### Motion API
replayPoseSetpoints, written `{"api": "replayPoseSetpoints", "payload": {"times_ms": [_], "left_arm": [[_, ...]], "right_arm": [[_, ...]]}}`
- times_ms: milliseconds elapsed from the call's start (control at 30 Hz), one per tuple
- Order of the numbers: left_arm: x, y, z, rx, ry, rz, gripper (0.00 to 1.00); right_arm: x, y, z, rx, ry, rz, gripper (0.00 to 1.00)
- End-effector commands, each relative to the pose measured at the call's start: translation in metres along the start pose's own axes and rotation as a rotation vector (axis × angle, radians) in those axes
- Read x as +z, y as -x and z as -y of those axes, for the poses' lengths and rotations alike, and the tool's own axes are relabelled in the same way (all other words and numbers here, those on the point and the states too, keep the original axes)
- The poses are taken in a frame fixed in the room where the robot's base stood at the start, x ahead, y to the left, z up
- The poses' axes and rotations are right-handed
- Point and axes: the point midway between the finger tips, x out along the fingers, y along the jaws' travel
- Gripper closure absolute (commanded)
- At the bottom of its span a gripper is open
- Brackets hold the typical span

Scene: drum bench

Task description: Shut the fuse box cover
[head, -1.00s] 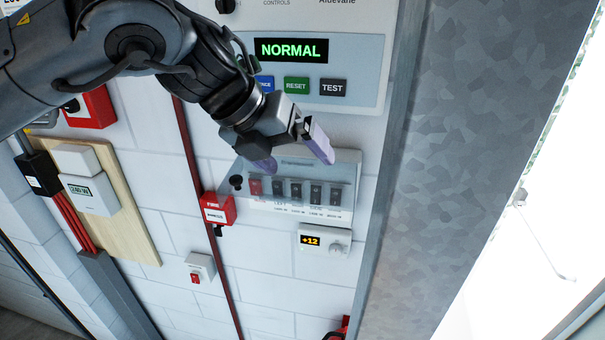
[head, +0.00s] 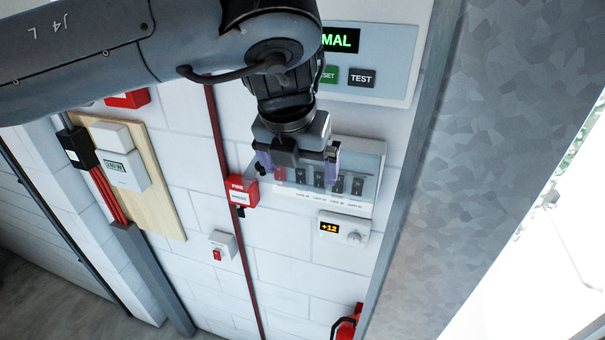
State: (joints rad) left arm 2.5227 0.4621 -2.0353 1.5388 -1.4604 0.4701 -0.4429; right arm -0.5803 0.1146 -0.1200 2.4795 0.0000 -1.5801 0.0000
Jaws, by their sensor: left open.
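The fuse box (head: 376,160) is a white wall box with a row of dark switches and one red switch. Its clear, smoky cover (head: 362,204) shows over the switches and stands off the box, reaching past its left side; how far it is swung out is hard to tell. My left gripper (head: 298,170) is open, pointing down in front of the box. Its two purple-tipped fingers are spread over the left and middle of the cover and hide part of it, including most of its dark knob. Whether they touch the cover cannot be told. My right gripper is not in view.
A red fire call point (head: 242,191) sits just left of the box. A thermostat-like unit (head: 343,229) reading +12 is below it. A panel with a display (head: 395,85) is above. A grey metal column (head: 455,180) stands close on the right.

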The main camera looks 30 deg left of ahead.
Motion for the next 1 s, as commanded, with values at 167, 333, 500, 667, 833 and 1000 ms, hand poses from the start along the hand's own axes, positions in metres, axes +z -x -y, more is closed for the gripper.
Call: {"api": "replayPoseSetpoints", "payload": {"times_ms": [167,333,500,667,833,1000], "left_arm": [[0.000,-0.021,0.000,-0.001,0.001,-0.002,0.00],[0.000,-0.031,0.000,-0.001,0.001,0.001,0.00],[0.000,-0.034,0.000,-0.001,0.001,0.001,0.00],[0.000,-0.033,0.000,-0.001,0.001,0.001,0.00],[0.000,-0.033,0.000,-0.001,0.001,0.001,0.26],[0.000,-0.033,0.000,-0.001,0.001,0.001,0.52]], "right_arm": [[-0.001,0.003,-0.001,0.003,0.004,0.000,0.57],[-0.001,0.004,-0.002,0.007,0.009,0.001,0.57],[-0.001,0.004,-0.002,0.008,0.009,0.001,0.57],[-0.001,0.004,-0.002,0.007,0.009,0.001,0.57],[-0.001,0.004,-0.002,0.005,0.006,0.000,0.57],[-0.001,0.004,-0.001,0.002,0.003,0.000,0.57]]}}
